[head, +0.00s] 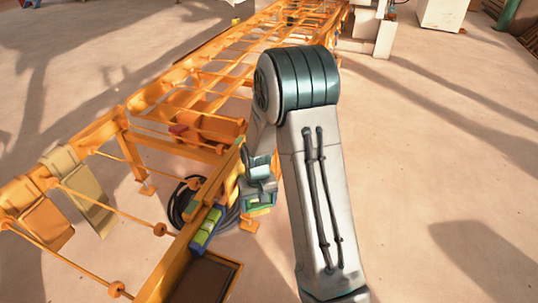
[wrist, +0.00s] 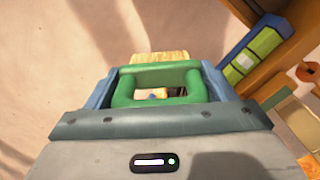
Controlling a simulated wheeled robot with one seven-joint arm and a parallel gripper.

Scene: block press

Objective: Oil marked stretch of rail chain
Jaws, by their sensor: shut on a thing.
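My gripper (head: 258,198) is at the right side of the orange rail frame (head: 160,277), apart from it as far as I can tell. In the wrist view its blue fingers (wrist: 160,88) are shut on a green loop handle (wrist: 152,100). A pale yellow, brush-like end (wrist: 160,57) shows beyond the handle. A blue strip with green and yellow-green segments (head: 206,228) lies along the rail, left of my gripper. It also shows at upper right in the wrist view (wrist: 254,52). I cannot make out chain links or a clear mark.
A brown-bottomed tray (head: 207,277) is at the near end of the rail. Tan panels (head: 80,190) hang on the left rail. A dark coiled hose (head: 181,203) lies on the floor beneath. Orange framework runs to the back. The floor at right is clear.

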